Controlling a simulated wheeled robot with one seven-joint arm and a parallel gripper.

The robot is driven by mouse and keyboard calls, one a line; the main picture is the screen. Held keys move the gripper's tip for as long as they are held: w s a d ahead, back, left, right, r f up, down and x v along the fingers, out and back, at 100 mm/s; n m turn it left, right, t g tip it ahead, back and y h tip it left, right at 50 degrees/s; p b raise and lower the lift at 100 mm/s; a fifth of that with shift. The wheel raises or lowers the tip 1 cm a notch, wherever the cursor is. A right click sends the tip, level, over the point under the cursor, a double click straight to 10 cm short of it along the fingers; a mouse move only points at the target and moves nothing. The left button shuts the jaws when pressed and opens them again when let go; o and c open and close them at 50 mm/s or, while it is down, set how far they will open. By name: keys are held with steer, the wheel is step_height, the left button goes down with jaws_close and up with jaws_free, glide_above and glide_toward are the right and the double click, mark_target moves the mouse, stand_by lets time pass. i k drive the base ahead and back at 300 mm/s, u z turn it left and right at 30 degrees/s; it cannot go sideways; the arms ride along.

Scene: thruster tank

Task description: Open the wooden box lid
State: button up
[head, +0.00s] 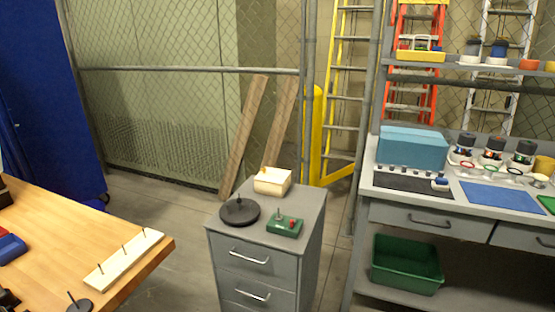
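A small pale wooden box (271,187) stands at the back of the top of a grey drawer cabinet (308,205), near the middle of the view. Its upper face is light cream, and a small yellow-orange bit shows at its back left edge. It is too small to tell whether the lid is a separate piece or how it sits. My gripper is not in view, so nothing is seen touching the box.
A wooden table (45,226) is at the left. A grey workbench (387,213) with a blue case (413,149) is at the right. Floor shows between them.

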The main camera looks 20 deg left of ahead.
mark_target(268, 175)
steer(key=u, duration=0.35)
steer(key=i, duration=1)
steer(key=u, duration=0.95)
steer(key=i, duration=0.4)
steer(key=u, duration=0.2)
